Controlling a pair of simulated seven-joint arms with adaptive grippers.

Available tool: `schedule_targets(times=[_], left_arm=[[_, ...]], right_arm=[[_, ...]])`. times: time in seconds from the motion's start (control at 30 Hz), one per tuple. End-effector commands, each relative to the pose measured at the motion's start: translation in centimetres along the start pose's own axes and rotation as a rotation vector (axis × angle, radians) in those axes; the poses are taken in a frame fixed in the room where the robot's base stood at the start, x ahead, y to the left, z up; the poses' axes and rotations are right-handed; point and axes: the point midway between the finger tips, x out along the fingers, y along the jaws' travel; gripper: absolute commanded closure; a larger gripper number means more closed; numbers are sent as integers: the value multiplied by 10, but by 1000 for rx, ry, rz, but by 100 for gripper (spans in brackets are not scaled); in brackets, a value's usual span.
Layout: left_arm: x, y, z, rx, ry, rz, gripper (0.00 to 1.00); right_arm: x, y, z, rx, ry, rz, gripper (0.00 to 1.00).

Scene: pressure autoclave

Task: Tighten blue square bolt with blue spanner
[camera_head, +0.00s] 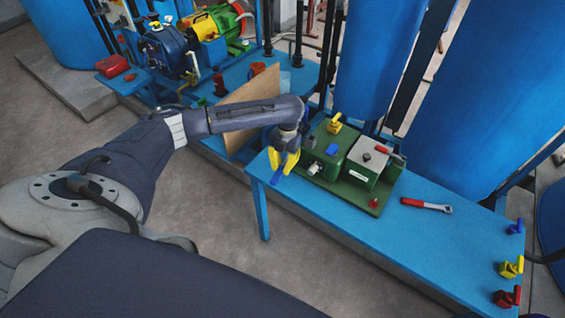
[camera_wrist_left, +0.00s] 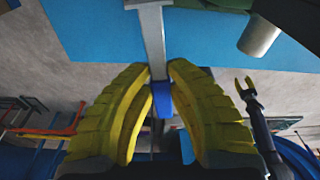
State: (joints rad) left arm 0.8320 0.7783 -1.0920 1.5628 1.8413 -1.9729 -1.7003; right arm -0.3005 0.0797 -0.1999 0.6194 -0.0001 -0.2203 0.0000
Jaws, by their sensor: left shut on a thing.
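My left gripper (camera_head: 284,162), with yellow fingers, is above the left end of the blue table, beside the green machine. It is shut on the blue spanner (camera_head: 277,187), whose blue end shows below the fingers. In the left wrist view the spanner's grey shaft (camera_wrist_left: 153,40) runs away from between the fingertips (camera_wrist_left: 161,75), and its blue handle (camera_wrist_left: 162,97) lies between the fingers. A small blue block (camera_head: 332,150), seemingly the blue square bolt, is on top of the green machine, right of the gripper and apart from it. My right gripper (camera_wrist_left: 245,88) shows open and empty in the left wrist view.
The green machine (camera_head: 340,176) has a yellow part (camera_head: 335,124) and a red handle on top. A red-handled spanner (camera_head: 426,205) lies on the blue table (camera_head: 420,250). Blue, yellow and red valves (camera_head: 510,267) stand at its right end. Large blue tanks (camera_head: 378,60) rise behind.

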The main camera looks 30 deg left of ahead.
Motion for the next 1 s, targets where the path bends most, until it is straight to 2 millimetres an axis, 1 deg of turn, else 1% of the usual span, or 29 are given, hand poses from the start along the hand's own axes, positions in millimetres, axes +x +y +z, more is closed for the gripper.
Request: schedule_targets(times=[0.2,0.4,1.0], left_arm=[[13,0,2,-1,0,0,100],[20,0,4,-1,-1,0,100],[22,0,4,-1,-1,0,100]], right_arm=[[0,0,-1,0,1,0,57],[0,0,-1,0,1,0,57],[0,0,-1,0,2,0,57]])
